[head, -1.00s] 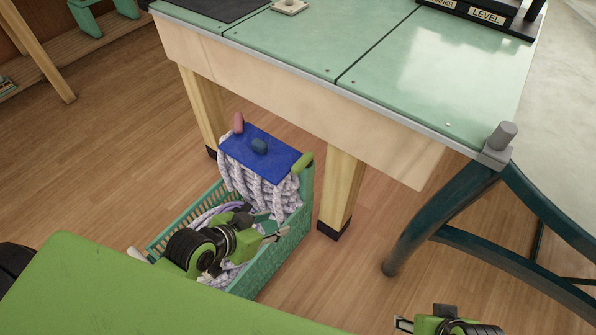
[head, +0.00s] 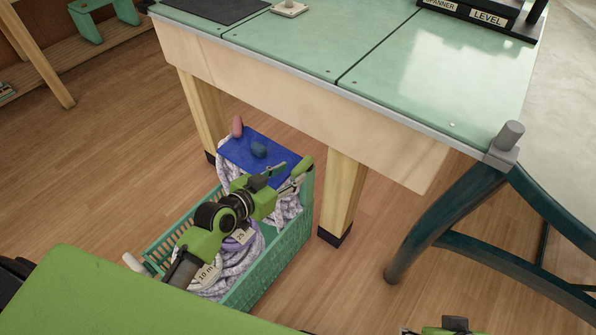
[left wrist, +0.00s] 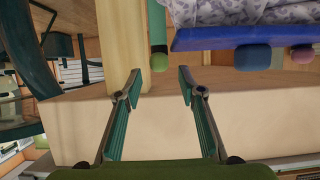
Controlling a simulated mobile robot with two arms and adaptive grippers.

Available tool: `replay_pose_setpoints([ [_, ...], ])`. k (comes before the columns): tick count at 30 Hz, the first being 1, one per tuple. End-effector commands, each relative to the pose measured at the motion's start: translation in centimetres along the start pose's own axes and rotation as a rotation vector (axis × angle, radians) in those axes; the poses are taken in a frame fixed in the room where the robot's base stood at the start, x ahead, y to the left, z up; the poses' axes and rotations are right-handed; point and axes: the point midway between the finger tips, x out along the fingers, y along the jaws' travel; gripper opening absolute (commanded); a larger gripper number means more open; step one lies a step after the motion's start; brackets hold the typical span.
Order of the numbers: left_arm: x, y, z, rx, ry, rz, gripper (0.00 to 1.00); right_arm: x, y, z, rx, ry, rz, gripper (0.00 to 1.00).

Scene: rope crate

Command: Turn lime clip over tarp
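The blue tarp (head: 235,152) lies over pale coiled rope (head: 235,265) at the far end of the green crate (head: 277,262). The lime clip (head: 303,166) is at the tarp's right corner, partly behind my left gripper (head: 284,176). In the left wrist view, the lime clip (left wrist: 159,59) shows just beyond and between the fingertips of my left gripper (left wrist: 160,82), which is open and empty. The tarp's edge (left wrist: 225,39) runs right of it there. My right gripper (head: 440,329) is mostly cut off at the bottom edge.
A pink clip (head: 237,127) and a dark blue clip (head: 259,150) sit on the tarp. A wooden table leg (head: 342,195) stands close right of the crate, under the workbench (head: 300,105). A teal curved leg (head: 430,225) is farther right. Floor between is free.

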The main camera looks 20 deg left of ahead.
Motion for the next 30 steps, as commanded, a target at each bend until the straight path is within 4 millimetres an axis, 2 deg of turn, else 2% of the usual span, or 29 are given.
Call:
replay_pose_setpoints([
  [1,1.2,0.0,0.1,-0.002,0.002,0.0,0.36,0.5,0.0,0.1,0.0,0.0,0.0,0.54],
  [3,2.3,0.1,0.1,-0.003,0.001,0.001,0.36,0.8,0.0,0.2,0.0,0.001,0.0,0.54],
  [9,4.3,0.0,0.1,-0.001,-0.001,0.001,0.36,1.1,-0.2,-2.0,-0.003,0.087,-0.004,0.54],
  [20,4.6,0.0,0.1,0.0,-0.002,0.001,0.36,1.1,-0.3,-2.5,-0.004,0.106,-0.004,0.54],
  [24,4.6,0.0,0.1,0.0,-0.002,0.0,0.0,1.1,-0.3,-2.5,-0.004,0.106,-0.004,0.54],
  [30,4.6,0.0,0.1,0.0,-0.002,0.001,0.0,1.1,-0.3,-2.5,-0.004,0.105,-0.004,0.54],
])
